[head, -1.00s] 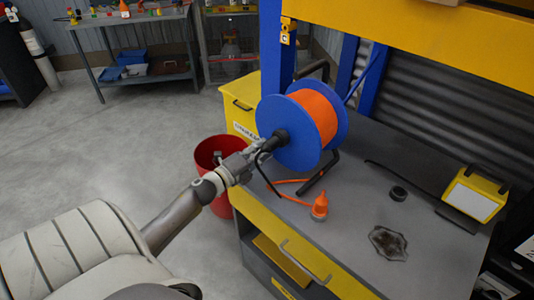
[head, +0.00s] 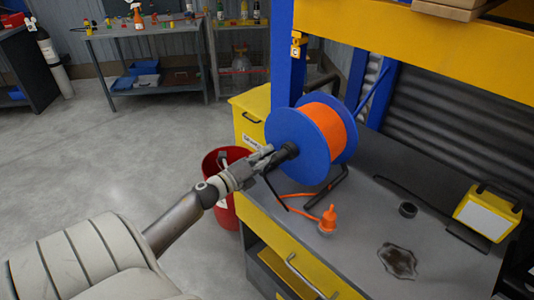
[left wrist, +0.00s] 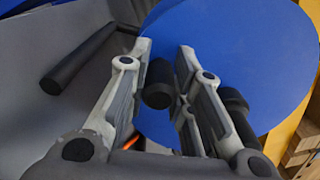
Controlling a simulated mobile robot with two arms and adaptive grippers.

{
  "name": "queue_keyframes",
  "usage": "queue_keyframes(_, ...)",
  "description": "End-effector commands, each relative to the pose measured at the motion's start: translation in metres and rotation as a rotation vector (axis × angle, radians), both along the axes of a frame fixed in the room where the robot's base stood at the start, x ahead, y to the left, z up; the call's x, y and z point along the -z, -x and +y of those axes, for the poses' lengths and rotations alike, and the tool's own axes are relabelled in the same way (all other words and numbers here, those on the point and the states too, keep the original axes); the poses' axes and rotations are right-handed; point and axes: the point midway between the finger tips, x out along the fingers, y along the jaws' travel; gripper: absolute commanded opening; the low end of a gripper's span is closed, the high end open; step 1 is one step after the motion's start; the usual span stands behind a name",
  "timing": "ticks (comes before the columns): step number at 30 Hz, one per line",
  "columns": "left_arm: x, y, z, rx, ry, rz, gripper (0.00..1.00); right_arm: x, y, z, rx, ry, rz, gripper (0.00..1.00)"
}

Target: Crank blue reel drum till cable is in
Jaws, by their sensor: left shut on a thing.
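The blue reel drum (head: 297,143) stands on the grey workbench, wound with orange cable (head: 328,115). A loose run of cable lies on the bench and ends at an orange plug (head: 328,217). My left gripper (head: 268,156) is at the near face of the drum, shut on the black crank handle (head: 287,151). In the left wrist view the handle (left wrist: 158,84) sits between the two fingers, with the blue drum face (left wrist: 228,50) behind. The fingers partly hide the handle. My right gripper is not in view.
A red bucket (head: 212,168) and a yellow bin (head: 250,118) stand beside the bench. The floor at left is clear.

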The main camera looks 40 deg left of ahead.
Motion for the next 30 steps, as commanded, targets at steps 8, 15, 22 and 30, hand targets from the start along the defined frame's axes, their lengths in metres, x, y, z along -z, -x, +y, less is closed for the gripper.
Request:
queue_keyframes(8,0.000,0.000,0.000,0.000,0.001,0.001,0.43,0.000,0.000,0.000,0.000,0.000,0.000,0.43)
queue_keyframes(15,0.000,0.001,0.000,0.000,0.002,0.000,0.43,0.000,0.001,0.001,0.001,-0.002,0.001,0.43)
queue_keyframes(22,0.002,0.021,0.001,0.000,0.002,0.002,0.43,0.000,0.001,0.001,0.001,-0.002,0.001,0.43)
queue_keyframes(30,0.002,0.072,0.005,-0.001,0.003,0.003,0.43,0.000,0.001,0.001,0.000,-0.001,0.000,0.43)
